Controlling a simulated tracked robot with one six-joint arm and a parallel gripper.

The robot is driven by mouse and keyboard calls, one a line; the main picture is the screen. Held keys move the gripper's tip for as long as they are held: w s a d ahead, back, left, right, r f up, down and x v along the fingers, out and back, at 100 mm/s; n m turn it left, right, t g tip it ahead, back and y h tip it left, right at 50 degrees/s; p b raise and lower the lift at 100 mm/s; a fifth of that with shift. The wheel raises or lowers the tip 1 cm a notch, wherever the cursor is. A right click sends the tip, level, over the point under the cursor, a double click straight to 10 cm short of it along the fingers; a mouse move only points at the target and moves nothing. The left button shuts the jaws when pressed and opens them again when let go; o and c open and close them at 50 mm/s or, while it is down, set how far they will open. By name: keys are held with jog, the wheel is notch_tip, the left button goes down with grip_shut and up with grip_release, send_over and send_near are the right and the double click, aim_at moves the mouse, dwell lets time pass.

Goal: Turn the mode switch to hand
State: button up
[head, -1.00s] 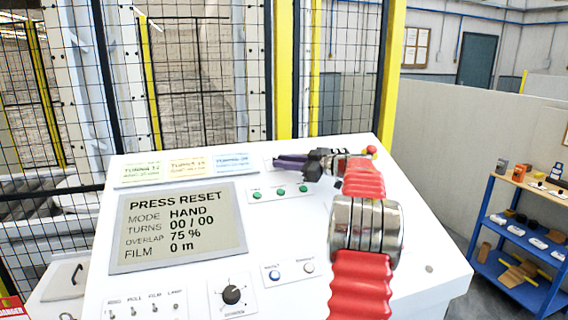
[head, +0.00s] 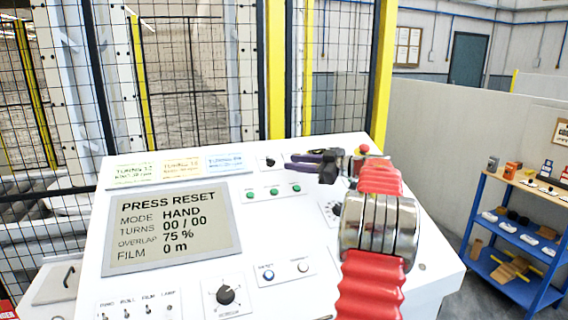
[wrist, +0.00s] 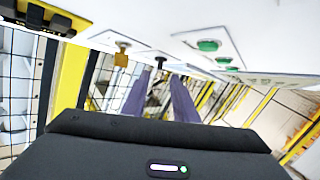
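The white control console (head: 250,225) fills the middle of the head view. Its display (head: 172,226) reads "PRESS RESET", with MODE HAND, TURNS 00 / 00, OVERLAP 75 % and FILM 0 m. A small black knob (head: 270,161), probably the mode switch, sits at the console's back edge; its label is too small to read. It also seems to show in the wrist view (wrist: 160,63). My gripper (head: 294,160) is just right of the knob and clear of it. In the wrist view its two purple fingers (wrist: 160,88) stand apart with nothing between them.
Green buttons (head: 273,190) lie in front of the knob. A blue-ringed reset button (head: 268,275), a large black dial (head: 226,294) and several toggles (head: 148,308) are nearer. A red emergency button (head: 364,149) is beside my gripper. A mesh fence (head: 190,80) stands behind.

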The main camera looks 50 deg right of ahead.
jog(key=v, duration=0.6)
jog(key=shift+s+d, duration=0.1)
jog(key=shift+s, duration=0.15)
jog(key=shift+s, duration=0.15)
dwell(0.3)
